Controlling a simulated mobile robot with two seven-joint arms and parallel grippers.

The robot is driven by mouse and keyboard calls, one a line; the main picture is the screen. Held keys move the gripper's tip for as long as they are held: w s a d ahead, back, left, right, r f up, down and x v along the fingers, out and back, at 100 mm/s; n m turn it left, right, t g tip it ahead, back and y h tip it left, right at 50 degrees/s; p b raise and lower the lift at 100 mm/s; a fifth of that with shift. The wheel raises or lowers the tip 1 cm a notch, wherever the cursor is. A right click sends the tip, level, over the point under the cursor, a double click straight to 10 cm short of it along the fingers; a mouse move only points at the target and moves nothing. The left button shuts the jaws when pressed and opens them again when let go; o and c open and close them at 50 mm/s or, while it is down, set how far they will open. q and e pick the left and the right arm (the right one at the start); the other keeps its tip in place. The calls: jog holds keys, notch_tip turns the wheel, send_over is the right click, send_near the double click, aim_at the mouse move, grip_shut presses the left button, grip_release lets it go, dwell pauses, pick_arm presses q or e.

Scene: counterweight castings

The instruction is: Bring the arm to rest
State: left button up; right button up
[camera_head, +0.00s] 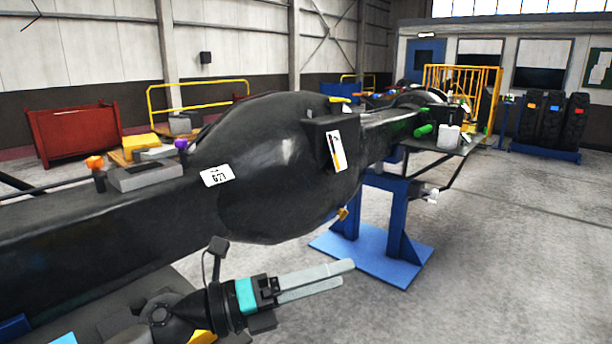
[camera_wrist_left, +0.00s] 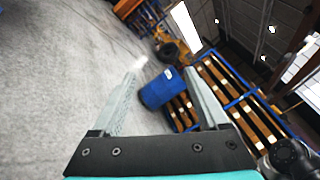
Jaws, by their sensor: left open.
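My left gripper (camera_head: 318,281) reaches in from the lower left in the head view, with its two long grey fingers pointing right over the floor. It is in front of and below the big black casting (camera_head: 270,165) and apart from it. In the left wrist view the left gripper (camera_wrist_left: 165,85) has its fingers spread wide with nothing between them up close. My right gripper is not seen in either view.
A blue stand (camera_head: 378,245) stands under the casting. A red bin (camera_head: 75,132) is at the back left. A yellow rail cage (camera_head: 465,90) and black tyre-like stacks (camera_head: 555,118) are at the back right. The floor (camera_head: 500,250) at right is clear. A blue drum (camera_wrist_left: 160,90) shows far off.

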pick_arm(q)
jog(key=w+a+n+t+y, duration=0.2)
jog(key=a+n+t+y, duration=0.4)
jog(key=n, duration=0.5)
jog(key=w+a+n+t+y, duration=0.2)
jog(key=a+n+t+y, duration=0.2)
jog(key=n+t, duration=0.5)
jog(key=s+a+f+n+g+y, duration=0.2)
jog(key=a+f+n+g+y, duration=0.15)
jog(key=f+n, duration=0.3)
jog(key=s+a+f+n+g+y, duration=0.3)
jog(key=a+f+n+y, duration=0.25)
jog(key=f, duration=0.25)
jog(key=s+f+n+g+h, duration=0.1)
jog(key=s+f+n+g, duration=0.2)
jog(key=s+f+g, duration=0.5)
jog(key=s+f+n+g, duration=0.25)
jog(key=s+f, duration=0.35)
jog(key=s, duration=0.7)
notch_tip(320, 180, down, 23)
jog(key=s+g, duration=0.2)
jog(key=s+a+f, duration=0.2)
jog(key=s+f, duration=1)
jog(key=s, duration=0.2)
jog(key=shift+a+m+g, duration=0.3)
jog(key=shift+m+g, duration=0.05)
jog(key=shift+g, duration=0.05)
jog(key=shift+s, duration=0.1)
